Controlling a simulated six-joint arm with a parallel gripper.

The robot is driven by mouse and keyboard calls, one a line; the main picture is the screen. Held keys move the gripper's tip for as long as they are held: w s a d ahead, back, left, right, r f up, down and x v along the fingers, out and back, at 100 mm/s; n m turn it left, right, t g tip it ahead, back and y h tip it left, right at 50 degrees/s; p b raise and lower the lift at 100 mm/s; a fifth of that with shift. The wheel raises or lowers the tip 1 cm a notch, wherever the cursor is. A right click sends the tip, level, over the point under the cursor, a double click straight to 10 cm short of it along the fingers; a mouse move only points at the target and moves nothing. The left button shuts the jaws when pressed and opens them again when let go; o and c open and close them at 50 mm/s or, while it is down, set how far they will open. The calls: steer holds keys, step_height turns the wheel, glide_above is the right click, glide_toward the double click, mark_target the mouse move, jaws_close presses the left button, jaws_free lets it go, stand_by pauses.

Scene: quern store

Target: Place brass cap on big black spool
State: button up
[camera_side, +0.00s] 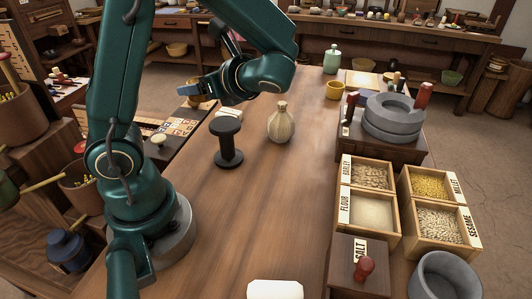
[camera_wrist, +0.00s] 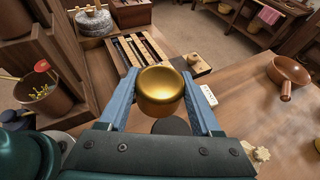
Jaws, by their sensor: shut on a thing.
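The brass cap (camera_wrist: 161,84) is a rounded golden piece held between the two blue fingers of my gripper (camera_wrist: 163,92) in the wrist view. In the side view my gripper (camera_side: 196,91) is up in the air, above and a little left of the big black spool (camera_side: 228,146). The cap is apart from the spool. The spool stands upright on the wooden table, with a wide base and a flat top disc. In the wrist view a dark disc (camera_wrist: 171,127), likely the spool, shows below the cap, partly hidden by it and my gripper.
A ribbed tan vase (camera_side: 281,124) stands close right of the spool. Grain boxes (camera_side: 395,237) and a grey stone quern (camera_side: 393,118) line the right side. A brown pan (camera_wrist: 289,74) lies on the table in the wrist view.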

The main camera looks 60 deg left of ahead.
mark_target(224, 123)
steer(key=w, duration=0.1)
steer(key=w+d+f, duration=0.1)
steer(key=w+f, duration=0.1)
steer(key=shift+w+d+f, duration=0.1)
steer(key=shift+w+d, duration=0.05)
steer(key=shift+d, duration=0.2)
steer(key=shift+f, duration=2.05)
steer(key=shift+f, duration=0.15)
steer(key=o, duration=1.4)
steer(key=shift+c, duration=0.2)
